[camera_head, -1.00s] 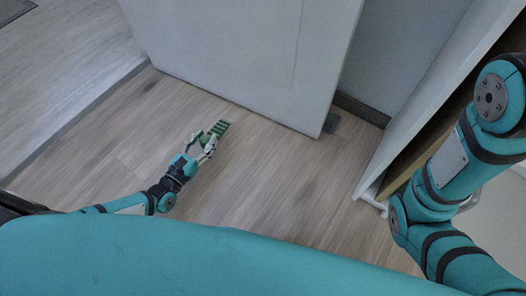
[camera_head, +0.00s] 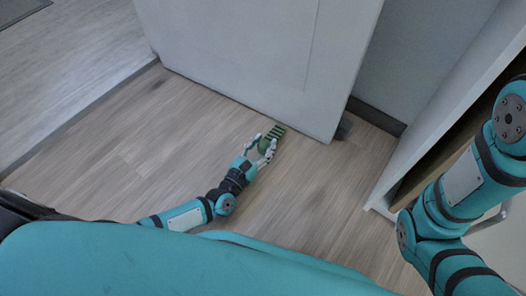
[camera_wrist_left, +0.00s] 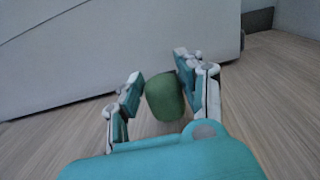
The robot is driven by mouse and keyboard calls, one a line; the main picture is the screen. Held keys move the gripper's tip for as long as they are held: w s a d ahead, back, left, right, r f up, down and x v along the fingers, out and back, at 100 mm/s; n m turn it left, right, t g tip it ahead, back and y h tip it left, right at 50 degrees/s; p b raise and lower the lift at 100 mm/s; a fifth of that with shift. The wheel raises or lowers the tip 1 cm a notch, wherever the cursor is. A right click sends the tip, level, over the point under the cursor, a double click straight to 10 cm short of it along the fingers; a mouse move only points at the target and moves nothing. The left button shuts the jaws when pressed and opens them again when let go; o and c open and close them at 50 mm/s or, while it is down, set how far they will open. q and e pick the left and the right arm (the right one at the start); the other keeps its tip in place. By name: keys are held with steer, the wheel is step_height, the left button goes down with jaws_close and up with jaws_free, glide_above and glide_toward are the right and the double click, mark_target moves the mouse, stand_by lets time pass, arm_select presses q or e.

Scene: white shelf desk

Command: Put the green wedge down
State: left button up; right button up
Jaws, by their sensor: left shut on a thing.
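The green wedge (camera_head: 275,133) is ribbed on the part that shows in the head view and lies between the fingers of my left gripper (camera_head: 266,147). My left gripper is shut on it, low over the floor near the bottom edge of the white door. In the left wrist view the wedge (camera_wrist_left: 165,97) shows a rounded green end between the two fingers of the gripper (camera_wrist_left: 160,88). Whether the wedge touches the floor cannot be told. My right arm shows at the right, but its gripper is out of view.
The white door (camera_head: 270,55) stands just beyond the wedge. A small dark grey thing (camera_head: 344,129) lies on the floor by the door's lower right corner. A white shelf desk (camera_head: 428,128) stands at the right. The wooden floor (camera_head: 110,155) at the left is clear.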

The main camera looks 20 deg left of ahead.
mark_target(261, 154)
arm_select(q)
step_height(261, 154, down, 4)
steer(key=b, duration=0.3)
steer(key=shift+r, duration=0.25)
steer(key=o, duration=1.2)
steer(key=shift+s+a+p, duration=0.1)
steer(key=shift+s+p, duration=0.25)
steer(key=shift+p, duration=0.05)
steer(key=p+v, duration=0.4)
steer(key=v, duration=0.6)
steer(key=shift+s+r, duration=0.1)
steer(key=shift+s, duration=0.15)
steer(key=shift+s+a, duration=0.15)
steer(key=shift+s, duration=0.25)
